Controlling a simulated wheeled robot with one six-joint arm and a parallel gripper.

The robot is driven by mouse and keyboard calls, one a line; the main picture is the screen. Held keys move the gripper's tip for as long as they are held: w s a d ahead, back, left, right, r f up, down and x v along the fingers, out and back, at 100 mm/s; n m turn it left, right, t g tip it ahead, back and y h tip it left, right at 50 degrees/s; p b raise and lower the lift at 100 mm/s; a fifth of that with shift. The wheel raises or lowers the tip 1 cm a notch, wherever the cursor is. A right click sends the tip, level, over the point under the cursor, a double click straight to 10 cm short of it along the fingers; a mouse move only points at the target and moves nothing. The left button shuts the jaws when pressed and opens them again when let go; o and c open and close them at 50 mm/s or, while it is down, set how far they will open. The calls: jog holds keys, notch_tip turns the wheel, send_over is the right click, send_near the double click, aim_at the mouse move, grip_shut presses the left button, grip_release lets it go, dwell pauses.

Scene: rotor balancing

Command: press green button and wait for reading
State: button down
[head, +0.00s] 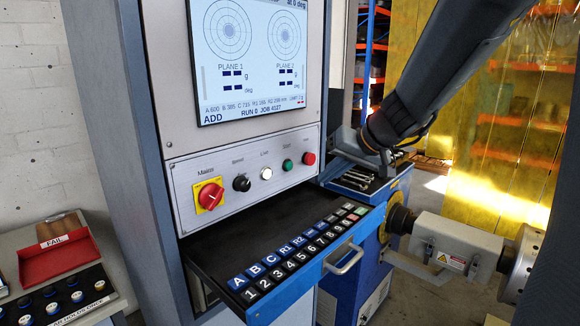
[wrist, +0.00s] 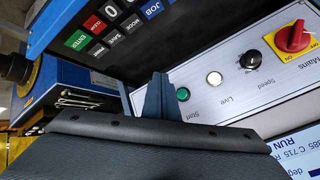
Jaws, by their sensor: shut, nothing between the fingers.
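The green Start button (head: 287,165) is on the grey control panel (head: 228,183), between the white Live lamp (head: 266,173) and a red button (head: 308,159). In the wrist view the green button (wrist: 182,94) shows just beside the tips of my gripper (wrist: 160,93). My gripper is shut and empty, pointing towards the panel. I cannot tell whether the tips touch it; a gap seems to remain in the head view. The screen (head: 250,60) shows PLANE 1 and PLANE 2 dials with dashes for values, and "RUN 0".
A keyboard drawer (head: 205,245) juts out below the panel. A red Mains switch (head: 208,196) and black Speed knob (head: 242,183) sit left on the panel. A blue tool cabinet (head: 352,230) stands behind the drawer. A red FAIL tray (head: 55,258) is at the far left.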

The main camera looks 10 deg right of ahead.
aim_at(289, 166)
jog(key=w+a+p, duration=0.1)
jog(key=w+a, duration=0.4)
jog(key=w, duration=0.1)
jog(key=shift+w, duration=0.35)
jog(key=shift+w, duration=0.1)
dwell(1.9)
jog(key=shift+w+a, duration=0.25)
